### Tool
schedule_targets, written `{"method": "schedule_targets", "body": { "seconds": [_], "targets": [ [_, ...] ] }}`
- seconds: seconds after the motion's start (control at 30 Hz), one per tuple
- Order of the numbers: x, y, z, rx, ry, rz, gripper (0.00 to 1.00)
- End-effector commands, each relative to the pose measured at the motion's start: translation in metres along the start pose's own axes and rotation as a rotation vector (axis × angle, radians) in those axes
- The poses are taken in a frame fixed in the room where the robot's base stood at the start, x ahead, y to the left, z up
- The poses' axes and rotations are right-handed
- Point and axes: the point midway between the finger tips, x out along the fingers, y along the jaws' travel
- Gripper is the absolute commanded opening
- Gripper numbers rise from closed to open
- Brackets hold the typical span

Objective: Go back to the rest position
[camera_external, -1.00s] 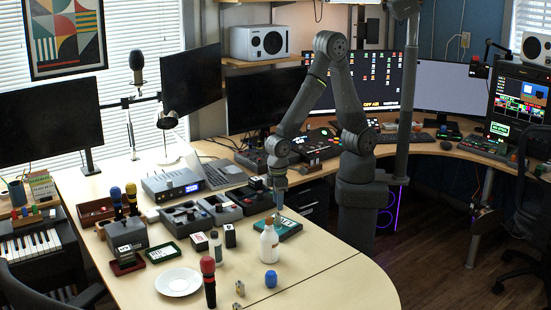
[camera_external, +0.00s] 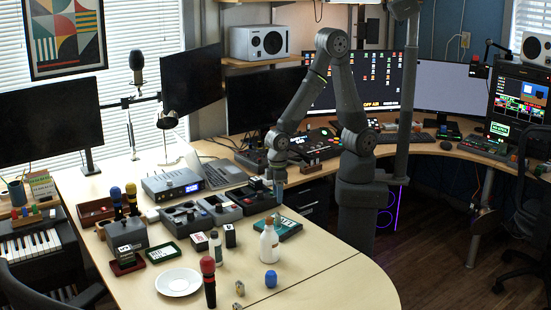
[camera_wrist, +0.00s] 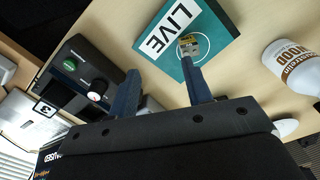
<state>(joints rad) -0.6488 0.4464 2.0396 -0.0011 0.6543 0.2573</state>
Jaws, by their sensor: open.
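My gripper (camera_external: 277,191) hangs above the wooden desk, over the far edge of a teal box (camera_external: 288,230). In the wrist view the two dark blue fingers of my gripper (camera_wrist: 159,70) are apart, with nothing between them. The teal box marked LIVE (camera_wrist: 170,18) lies beyond the fingertips. A small metal-ended plug or stick (camera_wrist: 189,46) lies on that box by a white ring, close to the right fingertip in the picture; I cannot tell the exact gap.
A white bottle (camera_external: 269,245) stands right beside the teal box. Grey control boxes (camera_external: 224,209) sit to the left. The front right desk is clear.

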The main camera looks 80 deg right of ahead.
Motion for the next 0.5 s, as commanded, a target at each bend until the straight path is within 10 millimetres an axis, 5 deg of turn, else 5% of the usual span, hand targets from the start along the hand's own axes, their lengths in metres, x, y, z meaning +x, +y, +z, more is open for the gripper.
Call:
{"method": "schedule_targets", "body": {
  "seconds": [0.5],
  "targets": [
    [-0.045, 0.07, 0.01, -0.007, 0.0, 0.0, 0.45]
  ]
}}
